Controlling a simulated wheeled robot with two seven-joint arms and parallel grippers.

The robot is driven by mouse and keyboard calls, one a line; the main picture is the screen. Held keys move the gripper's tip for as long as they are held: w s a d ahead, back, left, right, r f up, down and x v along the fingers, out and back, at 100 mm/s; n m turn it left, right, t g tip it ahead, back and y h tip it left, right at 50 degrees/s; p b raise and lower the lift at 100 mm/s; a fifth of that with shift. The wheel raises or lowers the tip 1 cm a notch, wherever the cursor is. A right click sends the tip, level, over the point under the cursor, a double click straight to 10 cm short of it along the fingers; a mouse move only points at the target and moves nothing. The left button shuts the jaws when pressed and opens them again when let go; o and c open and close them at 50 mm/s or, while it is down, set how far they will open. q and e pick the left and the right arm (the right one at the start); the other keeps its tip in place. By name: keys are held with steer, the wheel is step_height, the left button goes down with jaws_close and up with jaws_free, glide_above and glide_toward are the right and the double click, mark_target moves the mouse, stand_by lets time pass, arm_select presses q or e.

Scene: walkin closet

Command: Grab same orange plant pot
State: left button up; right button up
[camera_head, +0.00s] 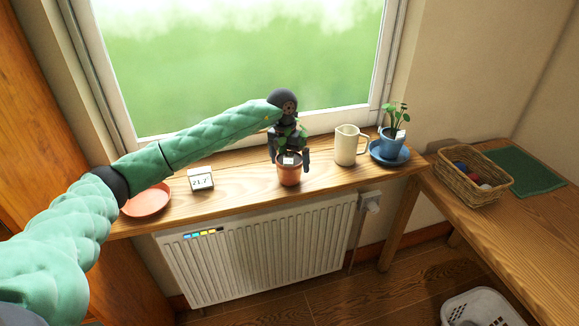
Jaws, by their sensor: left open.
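An orange plant pot (289,175) with a green plant stands upright on the wooden windowsill shelf, near its front edge. A small white tag shows at its top. My left arm reaches in from the left, and my left gripper (290,160) points down over the pot. Its fingers are apart, one on each side of the pot's upper part; I cannot tell whether they touch it. The gripper hides much of the plant. My right gripper is not in view.
On the shelf (240,184) are an orange saucer (148,200), a small clock-like display (201,179), a cream pitcher (346,146) and a blue potted plant (391,142). The window is close behind. A radiator (255,258) is below. A wicker basket (470,190) sits on the right bench.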

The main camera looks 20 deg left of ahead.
arm_select(q)
steer(key=shift+f, duration=0.1)
steer(key=c, duration=1.3)
steer(key=shift+c, duration=0.5)
